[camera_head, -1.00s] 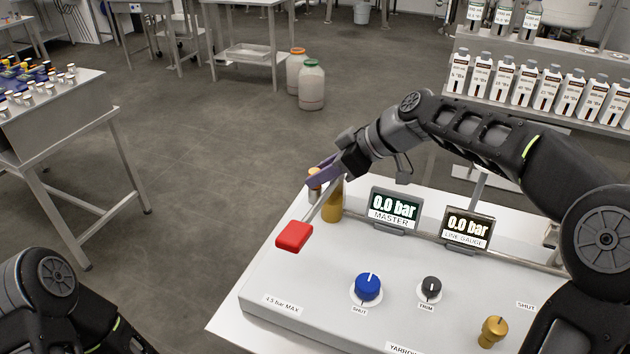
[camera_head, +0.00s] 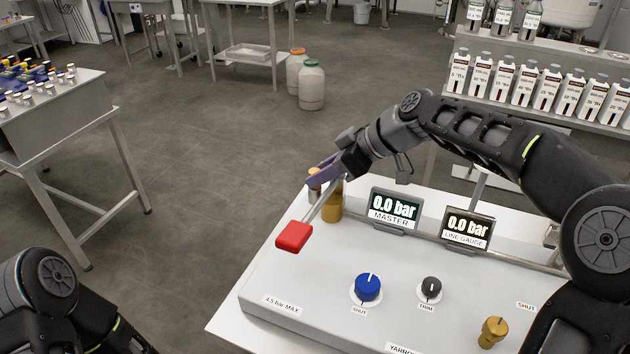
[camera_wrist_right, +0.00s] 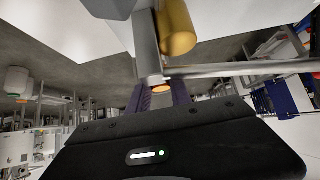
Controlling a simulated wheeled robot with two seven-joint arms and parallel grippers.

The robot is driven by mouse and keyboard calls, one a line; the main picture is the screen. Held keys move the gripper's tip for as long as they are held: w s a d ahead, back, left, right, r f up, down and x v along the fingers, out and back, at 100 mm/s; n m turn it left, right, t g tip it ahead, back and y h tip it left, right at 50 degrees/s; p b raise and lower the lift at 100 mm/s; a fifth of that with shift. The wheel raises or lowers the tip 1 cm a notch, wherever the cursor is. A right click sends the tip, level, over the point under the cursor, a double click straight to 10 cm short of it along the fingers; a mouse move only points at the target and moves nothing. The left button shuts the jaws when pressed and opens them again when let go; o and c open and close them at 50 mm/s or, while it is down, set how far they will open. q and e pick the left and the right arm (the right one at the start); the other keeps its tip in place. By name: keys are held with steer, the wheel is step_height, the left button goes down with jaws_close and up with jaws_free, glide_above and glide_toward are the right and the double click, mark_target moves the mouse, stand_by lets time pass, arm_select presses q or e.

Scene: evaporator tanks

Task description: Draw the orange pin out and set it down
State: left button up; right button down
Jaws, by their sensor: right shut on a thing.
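The orange pin (camera_head: 314,180) shows only as a small orange-topped piece at the far left corner of the grey panel. My right gripper (camera_head: 320,172), with purple fingers, is shut on it. In the right wrist view the orange end of the pin (camera_wrist_right: 161,88) shows between the purple fingers (camera_wrist_right: 160,97). The rest of the pin is mostly hidden by the fingers and nearby fittings, so I cannot tell how deep it sits. My left gripper is out of view; only part of my left arm shows at the lower left.
A red lever handle (camera_head: 294,236) on a metal rod and a brass cylinder (camera_head: 333,205) are close to the gripper. The panel (camera_head: 300,275) carries two gauges reading 0.0 bar, a blue knob (camera_head: 368,287), a black knob (camera_head: 431,288) and a brass knob (camera_head: 493,331).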

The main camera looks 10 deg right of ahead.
steer(key=shift+r, duration=0.15)
stand_by(0.4)
steer(key=shift+r+p, duration=0.4)
steer(key=shift+r, duration=0.25)
steer(key=shift+s+r, duration=0.1)
steer(key=shift+r, duration=0.05)
steer(key=shift+r, duration=0.35)
steer(key=shift+r, duration=0.1)
steer(key=shift+r+p, duration=0.3)
steer(key=shift+p, duration=0.1)
steer(key=shift+r, duration=0.1)
